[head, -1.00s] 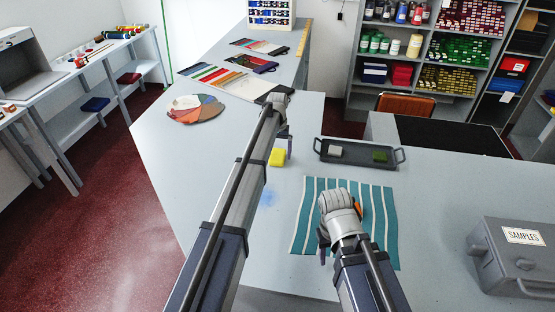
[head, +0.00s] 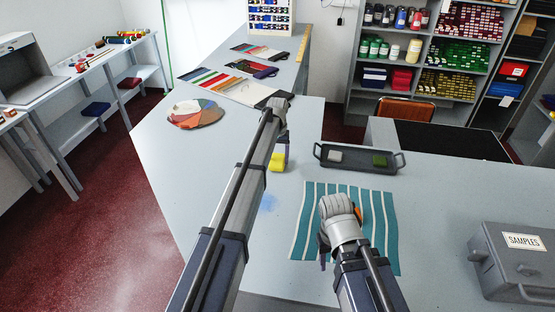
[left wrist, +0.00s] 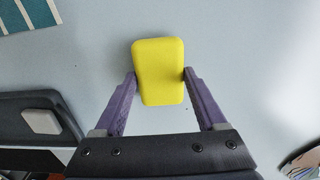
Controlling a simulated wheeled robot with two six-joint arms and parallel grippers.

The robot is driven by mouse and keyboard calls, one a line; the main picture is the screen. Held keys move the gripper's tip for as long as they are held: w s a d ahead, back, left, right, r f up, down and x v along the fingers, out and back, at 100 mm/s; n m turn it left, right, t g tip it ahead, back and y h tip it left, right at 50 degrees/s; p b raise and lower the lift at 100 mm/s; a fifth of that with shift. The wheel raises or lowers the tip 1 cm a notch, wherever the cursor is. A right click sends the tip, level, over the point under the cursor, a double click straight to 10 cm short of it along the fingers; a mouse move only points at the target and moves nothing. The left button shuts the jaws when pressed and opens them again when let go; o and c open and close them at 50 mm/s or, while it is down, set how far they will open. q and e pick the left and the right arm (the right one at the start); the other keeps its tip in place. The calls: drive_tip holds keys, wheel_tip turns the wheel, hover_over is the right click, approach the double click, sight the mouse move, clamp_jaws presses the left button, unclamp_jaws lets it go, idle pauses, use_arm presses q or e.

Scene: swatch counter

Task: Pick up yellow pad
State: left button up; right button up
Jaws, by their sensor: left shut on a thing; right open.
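The yellow pad (head: 276,162) is on the grey counter, partly hidden by my left arm in the head view. In the left wrist view the yellow pad (left wrist: 158,72) sits between the two purple fingers of my left gripper (left wrist: 158,82), which is shut on it. In the head view my left gripper (head: 283,158) is at the pad. I cannot tell whether the pad is lifted. My right gripper (head: 340,240) is over the striped teal cloth, open, with its fingers partly hidden by its wrist.
A dark tray (head: 355,168) with a white pad (head: 335,155) and a green pad (head: 380,161) stands right of the yellow pad. The striped cloth (head: 384,215) lies in front. A grey samples box (head: 500,268) is at the right. A colour fan (head: 195,113) lies at the left.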

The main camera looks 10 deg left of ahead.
sight(277, 159)
use_arm(q)
wheel_tip(277, 159, up, 10)
drive_tip(key=p, duration=0.9)
drive_tip(key=shift+p, duration=0.35)
use_arm(e)
wheel_tip(277, 159, up, 10)
use_arm(q)
drive_tip(key=shift+f, duration=0.1)
